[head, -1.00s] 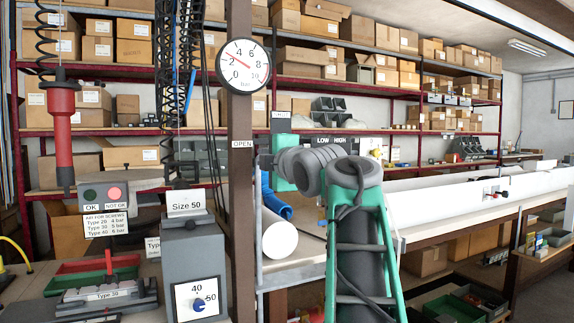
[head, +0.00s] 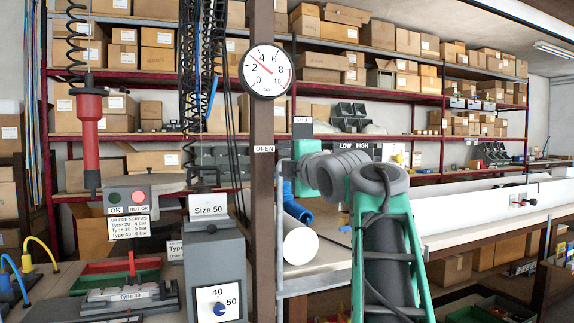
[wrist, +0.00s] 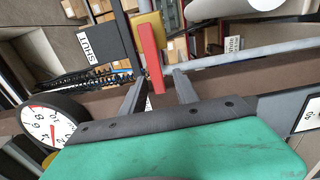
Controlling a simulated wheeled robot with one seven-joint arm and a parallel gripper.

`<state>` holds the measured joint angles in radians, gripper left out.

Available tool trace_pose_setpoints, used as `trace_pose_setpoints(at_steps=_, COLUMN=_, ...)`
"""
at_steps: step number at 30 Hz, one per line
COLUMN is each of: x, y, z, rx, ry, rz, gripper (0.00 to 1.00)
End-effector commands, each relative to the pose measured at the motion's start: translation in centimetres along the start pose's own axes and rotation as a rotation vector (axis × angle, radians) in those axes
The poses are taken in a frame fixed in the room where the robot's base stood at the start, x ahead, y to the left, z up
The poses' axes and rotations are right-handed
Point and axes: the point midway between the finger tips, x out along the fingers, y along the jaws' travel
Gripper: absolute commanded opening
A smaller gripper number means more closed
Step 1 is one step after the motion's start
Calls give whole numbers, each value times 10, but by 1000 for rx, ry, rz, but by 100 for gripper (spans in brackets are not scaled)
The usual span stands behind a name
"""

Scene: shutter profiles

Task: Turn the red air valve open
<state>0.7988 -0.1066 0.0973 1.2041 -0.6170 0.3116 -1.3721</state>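The red valve lever (wrist: 151,58) shows in the wrist view as a straight bar in front of a yellow block (wrist: 148,32). A dark plate marked SHUT (wrist: 88,45) is beside it. My gripper (wrist: 161,76) has its two dark fingers apart, one on each side of the lever's near end; I see no clear contact. In the head view my gripper's green body (head: 301,150) is just right of the brown post, below the SHUT plate (head: 303,127). The lever and fingertips are hidden or too small there. An OPEN label (head: 264,149) is on the post.
A round pressure gauge (head: 266,70) is on the brown post (head: 262,200), its needle between 2 and 4. A grey Size 50 unit (head: 212,265) and a red screwdriver (head: 89,130) are left of the post. A white pipe (head: 300,243) lies right of it.

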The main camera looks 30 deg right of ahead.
Motion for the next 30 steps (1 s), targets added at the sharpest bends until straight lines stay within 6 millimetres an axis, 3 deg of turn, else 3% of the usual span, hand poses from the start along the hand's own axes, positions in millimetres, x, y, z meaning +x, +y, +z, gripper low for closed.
trace_pose_setpoints(at_steps=5, x=-14, y=1, z=1, rx=-2, ry=-3, rz=2, gripper=36)
trace_pose_setpoints(at_steps=12, x=-62, y=0, z=2, rx=-1, ry=-5, rz=1, gripper=36)
trace_pose_setpoints(at_steps=15, x=-74, y=0, z=1, rx=0, ry=-3, rz=0, gripper=36)
trace_pose_setpoints(at_steps=30, x=-74, y=1, z=-6, rx=44, ry=6, rz=-22, gripper=36)
